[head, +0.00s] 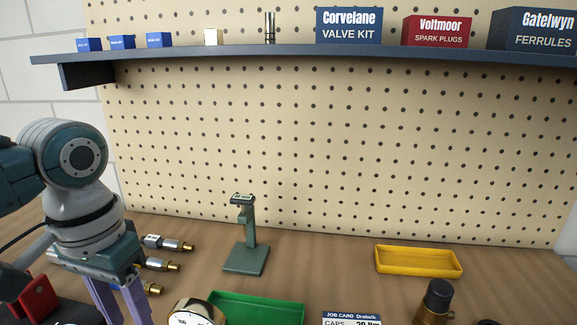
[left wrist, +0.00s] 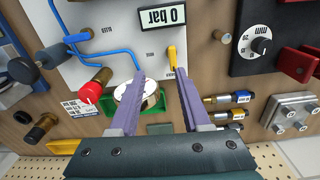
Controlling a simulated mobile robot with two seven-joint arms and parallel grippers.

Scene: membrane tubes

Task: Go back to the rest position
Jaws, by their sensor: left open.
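My left gripper (head: 119,303) comes in at the lower left of the head view, pointing down over the bench, and its purple fingertips run out of the picture. In the left wrist view my left gripper (left wrist: 160,73) has its two fingers apart with nothing held between them. A round white-faced gauge (left wrist: 136,96) shows beside the left finger there, partly hidden by it; I cannot tell whether they touch. The gauge (head: 195,314) also shows at the bottom of the head view. My right gripper is in neither view.
A green tray (head: 258,305), a green-grey stand (head: 246,262) and a yellow tray (head: 418,262) are on the bench. Several brass-ended fittings (head: 168,244) lie beside my left arm. A shelf (head: 300,52) with boxes crosses the pegboard. A white "0 bar" panel (left wrist: 105,50) has blue tubing.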

